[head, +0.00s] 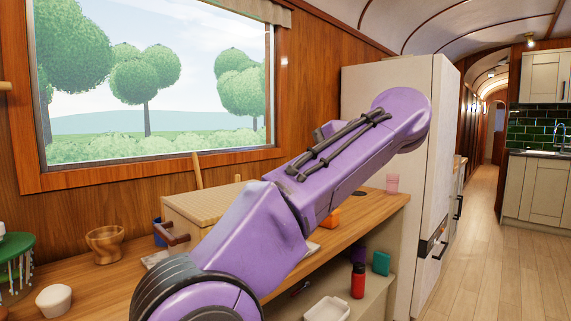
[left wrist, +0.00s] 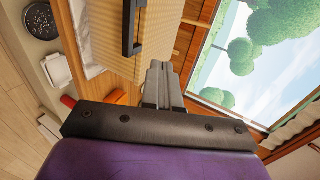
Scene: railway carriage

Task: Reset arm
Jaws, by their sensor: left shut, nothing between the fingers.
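My purple left arm (head: 270,230) crosses the head view from the bottom edge up to the right, in front of the counter. Its bent joint (head: 402,118) is in front of the tall white cabinet. The left gripper does not show in the head view. In the left wrist view my left gripper (left wrist: 157,72) has its two grey fingers together, with nothing between them. Beyond them in that view are a ribbed light-wood box (left wrist: 160,25) with a dark handle and the window. The right gripper is in neither view.
The wooden counter (head: 375,209) runs below the window. On it are a wooden bowl (head: 105,244), a white cup (head: 54,300) and a pink cup (head: 392,184). A red bottle (head: 358,280) and white tray (head: 326,310) are on the shelf below. The aisle floor (head: 490,250) is clear.

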